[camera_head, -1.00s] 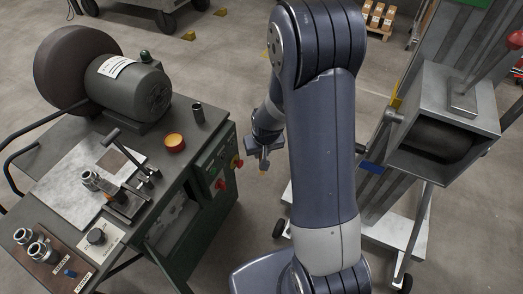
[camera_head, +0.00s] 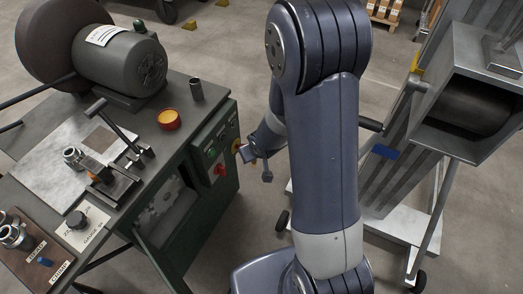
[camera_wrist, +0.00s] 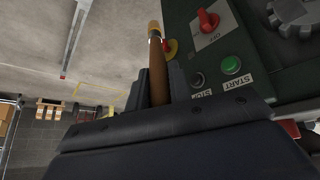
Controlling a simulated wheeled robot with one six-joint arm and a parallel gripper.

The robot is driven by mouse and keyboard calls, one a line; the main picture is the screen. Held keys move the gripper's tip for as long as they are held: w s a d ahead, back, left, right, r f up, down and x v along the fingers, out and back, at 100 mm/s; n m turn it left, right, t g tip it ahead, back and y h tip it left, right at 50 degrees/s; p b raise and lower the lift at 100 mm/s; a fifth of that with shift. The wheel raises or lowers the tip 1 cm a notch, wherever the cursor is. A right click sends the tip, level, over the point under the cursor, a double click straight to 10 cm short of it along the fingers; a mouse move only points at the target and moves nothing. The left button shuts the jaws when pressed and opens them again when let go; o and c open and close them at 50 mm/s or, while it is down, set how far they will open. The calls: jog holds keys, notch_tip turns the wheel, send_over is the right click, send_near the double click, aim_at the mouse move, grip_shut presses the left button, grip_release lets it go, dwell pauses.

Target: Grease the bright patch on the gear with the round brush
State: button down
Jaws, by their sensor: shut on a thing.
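My gripper (camera_head: 253,157) is beside the control-panel face of the green bench cabinet in the head view. In the wrist view, my gripper (camera_wrist: 157,88) is shut on the round brush (camera_wrist: 157,70), which has a brown wooden handle, a brass-coloured band and a pale tip pointing away from me. A grey toothed gear (camera_wrist: 296,14) shows at the top right of the wrist view, apart from the brush tip. In the head view the gear (camera_head: 163,207) sits in the cabinet's front opening. I cannot make out the bright patch.
The green cabinet (camera_head: 215,185) carries a red OFF switch (camera_wrist: 208,20) and a green START button (camera_wrist: 231,65) near the brush. An orange-filled tin (camera_head: 169,119) and a dark cup (camera_head: 196,89) stand on top. A metal machine (camera_head: 480,100) stands right.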

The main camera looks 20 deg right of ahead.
jog(key=s+a+f+n+t+y+b, duration=0.1)
jog(key=s+a+f+n+y+b, duration=0.4)
jog(key=a+b, duration=0.65)
jog(key=s+a+f+n+t+y+b, duration=0.2)
jog(key=s+a+f+n+y+b, duration=0.35)
jog(key=b, duration=1.05)
jog(key=w+a+f+m, duration=0.1)
jog(key=w+a+f, duration=0.1)
jog(key=w+a, duration=0.2)
jog(key=shift+w+a+f, duration=0.15)
jog(key=shift+w+a, duration=0.2)
jog(key=shift+w, duration=0.6)
jog(key=shift+w+a, duration=0.5)
jog(key=shift+a, duration=0.05)
jog(key=shift+d, duration=0.1)
